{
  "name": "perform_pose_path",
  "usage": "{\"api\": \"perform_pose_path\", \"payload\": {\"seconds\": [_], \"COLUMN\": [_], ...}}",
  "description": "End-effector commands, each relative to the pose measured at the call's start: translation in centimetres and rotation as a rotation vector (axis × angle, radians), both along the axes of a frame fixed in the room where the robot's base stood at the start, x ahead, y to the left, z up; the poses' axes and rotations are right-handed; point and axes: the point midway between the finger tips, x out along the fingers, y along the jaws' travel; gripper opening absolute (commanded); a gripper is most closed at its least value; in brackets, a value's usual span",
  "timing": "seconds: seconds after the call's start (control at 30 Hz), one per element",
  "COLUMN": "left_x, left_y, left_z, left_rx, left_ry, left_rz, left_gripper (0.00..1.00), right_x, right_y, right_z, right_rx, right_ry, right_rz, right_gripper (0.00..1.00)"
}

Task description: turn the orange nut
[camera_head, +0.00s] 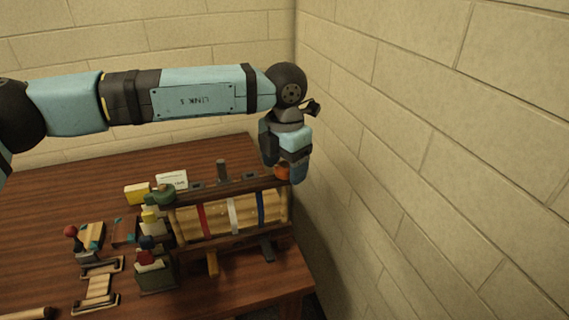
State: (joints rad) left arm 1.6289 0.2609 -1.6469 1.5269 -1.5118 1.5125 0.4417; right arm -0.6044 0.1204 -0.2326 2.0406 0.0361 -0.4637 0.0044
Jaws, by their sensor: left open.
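The orange nut (282,173) shows as a small orange patch at the top right end of a wooden rack that holds a bundle of pale sticks. My left gripper (290,174) points down right over it, and its fingers hide most of the nut. The gripper is open. I cannot tell whether the fingers touch the nut. My right gripper does not show.
The rack's bundle (218,219) has red, white and blue bands. The brick wall (430,150) is close on the right.

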Motion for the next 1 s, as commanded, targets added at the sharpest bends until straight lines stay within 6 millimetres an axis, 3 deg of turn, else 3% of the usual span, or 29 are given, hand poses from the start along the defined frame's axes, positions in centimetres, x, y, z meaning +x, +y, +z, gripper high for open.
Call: {"api": "perform_pose_path", "payload": {"seconds": [0.27, 0.7, 1.0], "left_x": [0.1, 0.1, 0.0], "left_y": [0.0, 0.0, 0.0], "left_z": [1.8, 11.2, 13.8], "left_rx": [-0.002, -0.002, 0.000], "left_ry": [-0.003, -0.003, 0.000], "left_rz": [0.000, 0.001, 0.000], "left_gripper": [0.69, 0.69, 0.69], "right_x": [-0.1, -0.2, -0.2], "right_y": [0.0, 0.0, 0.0], "right_z": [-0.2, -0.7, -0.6], "right_rx": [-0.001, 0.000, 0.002], "right_ry": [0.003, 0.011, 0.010], "right_rz": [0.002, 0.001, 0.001], "right_gripper": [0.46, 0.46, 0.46]}}
